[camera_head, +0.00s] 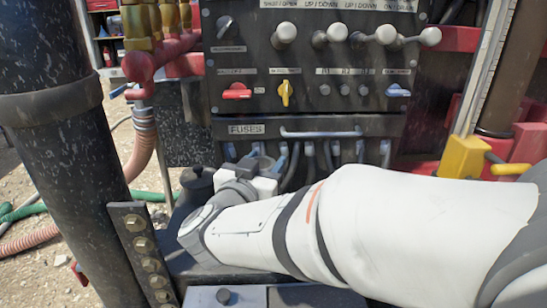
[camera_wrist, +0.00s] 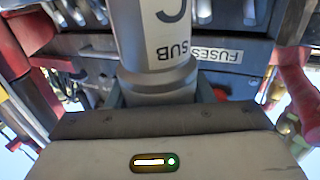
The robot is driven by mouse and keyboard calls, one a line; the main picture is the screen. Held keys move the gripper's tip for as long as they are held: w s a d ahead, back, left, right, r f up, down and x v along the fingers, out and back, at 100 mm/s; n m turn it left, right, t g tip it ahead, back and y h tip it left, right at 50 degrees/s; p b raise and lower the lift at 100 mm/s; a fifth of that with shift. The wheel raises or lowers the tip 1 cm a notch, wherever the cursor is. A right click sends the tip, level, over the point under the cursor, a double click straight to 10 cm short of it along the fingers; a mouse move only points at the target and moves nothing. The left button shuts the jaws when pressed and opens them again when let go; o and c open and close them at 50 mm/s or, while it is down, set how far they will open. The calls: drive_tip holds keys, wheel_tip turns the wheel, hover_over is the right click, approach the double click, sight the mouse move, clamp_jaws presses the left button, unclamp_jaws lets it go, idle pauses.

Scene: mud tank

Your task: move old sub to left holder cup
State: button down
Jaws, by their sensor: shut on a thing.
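The old sub (camera_wrist: 155,40) is a light grey cylinder with a white label reading SUB, upside down in the wrist view. My gripper (camera_wrist: 160,92) is shut around its lower end, and the sub's far end runs out of the top of the picture. In the head view my white arm reaches in from the right, and my gripper (camera_head: 262,172) is mostly hidden by its own wrist in front of the fuse panel. The sub cannot be made out there. A dark round cup-like thing (camera_head: 197,184) stands just left of my gripper; I cannot tell whether it is the left holder cup.
A black control panel (camera_head: 310,65) with levers and knobs stands behind my gripper, with a FUSES box (camera_head: 247,129) and cables below. A thick black post (camera_head: 65,150) rises at the left, with a bolted plate (camera_head: 145,255). Yellow and red parts (camera_head: 462,158) lie at the right.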

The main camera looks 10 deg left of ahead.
drive_tip(key=shift+s+a+r, duration=0.1)
drive_tip(key=shift+s, duration=0.05)
drive_tip(key=shift+f+b, duration=3)
drive_tip(key=shift+b, duration=0.3)
drive_tip(key=shift+f+b, duration=0.5)
drive_tip(key=shift+f, duration=1.1)
